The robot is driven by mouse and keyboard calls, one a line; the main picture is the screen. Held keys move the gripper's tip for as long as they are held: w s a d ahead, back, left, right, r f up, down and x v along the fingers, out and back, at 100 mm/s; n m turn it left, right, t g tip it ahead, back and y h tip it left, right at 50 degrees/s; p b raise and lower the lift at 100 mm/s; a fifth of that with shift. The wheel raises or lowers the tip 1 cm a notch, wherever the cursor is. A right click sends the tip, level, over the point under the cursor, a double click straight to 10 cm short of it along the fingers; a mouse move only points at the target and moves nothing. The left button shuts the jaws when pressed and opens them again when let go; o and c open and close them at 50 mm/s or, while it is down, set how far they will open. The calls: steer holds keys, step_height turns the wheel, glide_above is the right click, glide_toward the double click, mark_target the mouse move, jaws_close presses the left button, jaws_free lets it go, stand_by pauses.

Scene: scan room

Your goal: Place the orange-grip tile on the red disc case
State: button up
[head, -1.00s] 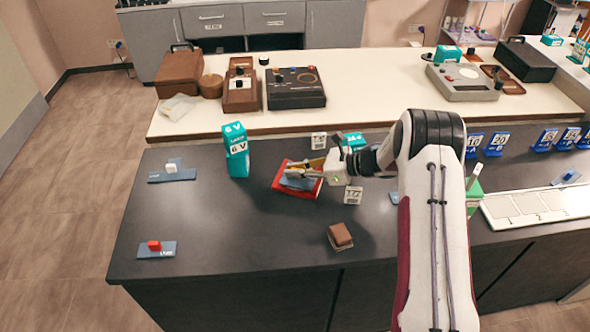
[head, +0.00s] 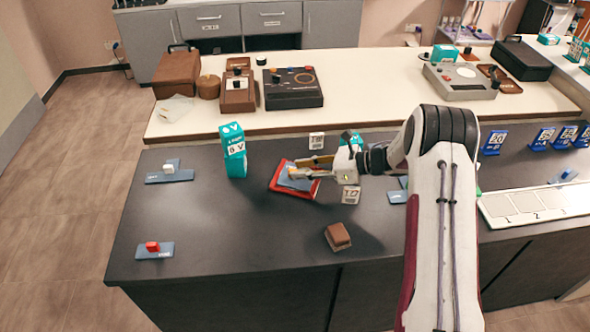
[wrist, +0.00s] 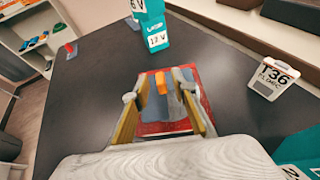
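The orange-grip tile (head: 297,182) is a blue-grey plate with a small orange grip; the grip shows in the wrist view (wrist: 161,83). It is over the red disc case (head: 311,192), whose red rim also shows around it in the wrist view (wrist: 204,100). I cannot tell whether tile and case touch. My gripper (head: 294,170) is above the case, with its yellow-sided fingers on both sides of the orange grip. The fingers hide part of the tile.
A tall teal box (head: 234,152) stands left of the case. White label blocks (head: 350,195) and (head: 317,140) stand close on the right and behind. A brown block (head: 338,236) lies in front. Tiles with white (head: 170,168) and red (head: 152,246) grips lie left.

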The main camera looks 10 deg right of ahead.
steer(key=v, duration=0.8)
steer(key=shift+s+d+r, duration=0.1)
steer(key=shift+d+r, duration=0.05)
steer(key=shift+d, duration=0.2)
